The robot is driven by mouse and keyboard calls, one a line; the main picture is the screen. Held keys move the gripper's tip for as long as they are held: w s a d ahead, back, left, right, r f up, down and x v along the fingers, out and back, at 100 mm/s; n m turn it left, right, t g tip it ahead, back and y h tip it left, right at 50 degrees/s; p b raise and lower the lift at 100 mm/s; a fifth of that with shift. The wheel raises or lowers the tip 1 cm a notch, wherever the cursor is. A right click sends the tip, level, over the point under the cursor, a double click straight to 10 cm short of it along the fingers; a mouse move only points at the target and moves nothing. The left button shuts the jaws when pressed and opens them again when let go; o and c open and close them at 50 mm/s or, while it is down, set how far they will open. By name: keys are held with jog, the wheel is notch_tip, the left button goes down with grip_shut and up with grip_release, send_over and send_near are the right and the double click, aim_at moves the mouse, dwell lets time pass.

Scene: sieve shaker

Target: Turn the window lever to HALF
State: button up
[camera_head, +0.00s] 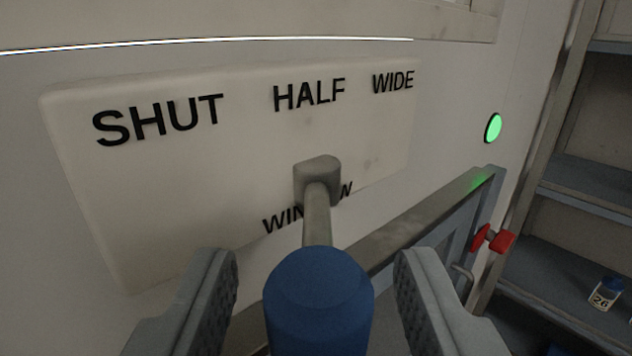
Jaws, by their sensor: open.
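The window lever has a grey hub (317,176) on a pale plate (100,230) marked SHUT, HALF and WIDE from left to right, with WINDOW below, partly hidden by the lever. Its grey shaft (317,218) runs from the hub toward me and ends in a blue handle (318,300). The hub sits below the HALF label (309,94). I cannot tell which label the lever is set to. My gripper (318,262) is open, with one finger on each side of the blue handle and visible gaps on both sides.
A green light (493,128) glows on the wall right of the plate. Below it are a grey metal frame (430,225) and a red knob (500,240). Shelves (590,185) stand at the right, with a small jar labelled 26 (606,294).

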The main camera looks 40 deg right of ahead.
aim_at(317, 259)
jog(key=shift+x, duration=1.5)
grip_shut()
